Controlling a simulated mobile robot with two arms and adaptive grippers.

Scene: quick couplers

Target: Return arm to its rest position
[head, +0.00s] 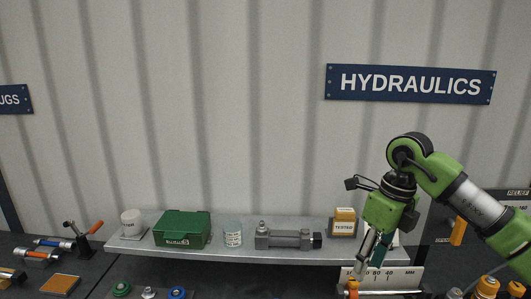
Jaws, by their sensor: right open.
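My right gripper (366,262) hangs from the green right arm on the right side of the head view. Its fingers point down and slightly left, open, with nothing seen between them. They are in front of a white scale board (400,278) marked MM. An orange-topped fitting (352,286) is just below the fingertips; whether they touch it I cannot tell. A green coupler (122,288), a silver one (148,292) and a blue one (177,293) stand at the bottom edge. My left gripper is out of view.
A grey shelf (330,253) along the wall holds a white cup (131,220), a green case (183,228), a jar (233,235), a grey cylinder (285,239) and an orange-white box (343,222). An orange-handled tool (84,238) stands left. Orange-capped fittings (488,286) stand lower right.

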